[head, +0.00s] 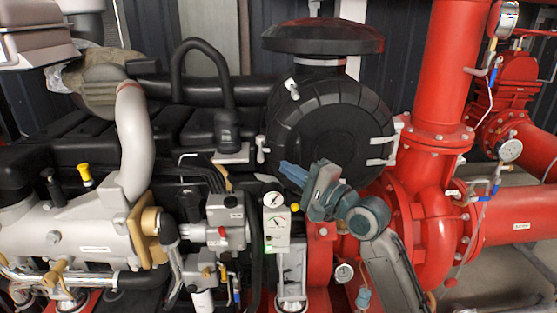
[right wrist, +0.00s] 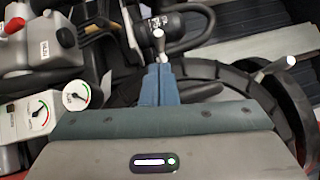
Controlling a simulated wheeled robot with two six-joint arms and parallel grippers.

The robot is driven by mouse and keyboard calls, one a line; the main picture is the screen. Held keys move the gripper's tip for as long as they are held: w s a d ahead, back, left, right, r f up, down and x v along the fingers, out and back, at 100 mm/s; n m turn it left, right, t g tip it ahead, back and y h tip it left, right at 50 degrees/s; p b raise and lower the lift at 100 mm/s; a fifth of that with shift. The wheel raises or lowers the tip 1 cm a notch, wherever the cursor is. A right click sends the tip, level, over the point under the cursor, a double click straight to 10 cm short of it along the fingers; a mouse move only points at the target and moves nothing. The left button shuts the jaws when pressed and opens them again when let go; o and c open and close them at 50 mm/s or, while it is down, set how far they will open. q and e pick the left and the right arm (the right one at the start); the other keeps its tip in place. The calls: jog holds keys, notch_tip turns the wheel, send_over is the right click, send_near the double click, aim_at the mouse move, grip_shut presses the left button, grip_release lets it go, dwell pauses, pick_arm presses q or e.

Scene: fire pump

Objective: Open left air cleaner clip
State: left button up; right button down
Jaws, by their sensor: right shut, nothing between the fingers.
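The air cleaner (head: 335,125) is a large black ribbed drum in the middle of the head view. Its left clip (head: 262,150) is a small silver lever on the drum's left edge; I cannot tell whether it is latched. My right gripper (head: 284,167) is shut and empty in front of the drum's lower left, a little right of and below that clip. In the right wrist view the blue fingers (right wrist: 160,72) point at a silver clip (right wrist: 159,40) just beyond their tips, with a small gap seeming to remain. My left gripper is not in view.
Other silver clips sit at the drum's upper left (head: 291,89) and right (head: 381,162). A white gauge panel (head: 277,228) stands below the gripper. Red pump pipes (head: 440,70) fill the right. A black hose (head: 225,90) rises left of the drum.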

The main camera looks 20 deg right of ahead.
aim_at(261, 149)
jog(key=shift+p+x, duration=0.45)
jog(key=shift+x, duration=1.45)
jog(key=shift+w, duration=0.1)
